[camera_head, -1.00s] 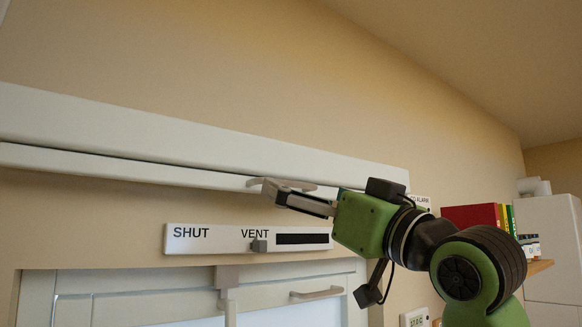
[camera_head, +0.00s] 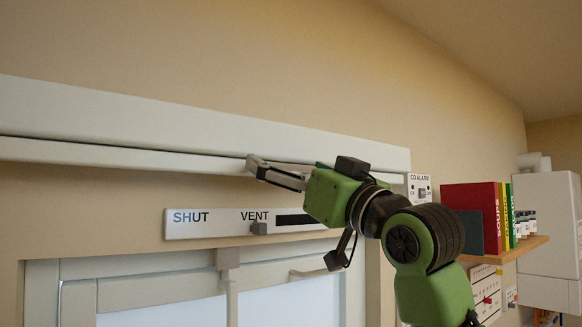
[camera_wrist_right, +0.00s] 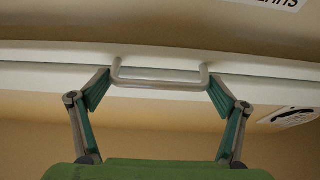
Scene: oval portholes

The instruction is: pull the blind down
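The blind's white bottom bar (camera_head: 120,157) runs along under its long white casing (camera_head: 150,121), high on the wall above the window. In the right wrist view, a pale U-shaped pull handle (camera_wrist_right: 160,85) sticks out from the white bar (camera_wrist_right: 50,75). My right gripper (camera_wrist_right: 159,78) is open, with a fingertip close to each end of the handle. I cannot tell whether the fingers touch it. In the head view, my right gripper (camera_head: 254,170) is in front of the bar and largely hides the handle. My left gripper is in neither view.
Below the blind is a vent slider plate (camera_head: 200,223) marked SHUT and VENT, above a white-framed window (camera_head: 140,265) with a handle. To the right are a CO alarm (camera_head: 420,188), a shelf with books (camera_head: 470,213) and a white cabinet (camera_head: 550,220).

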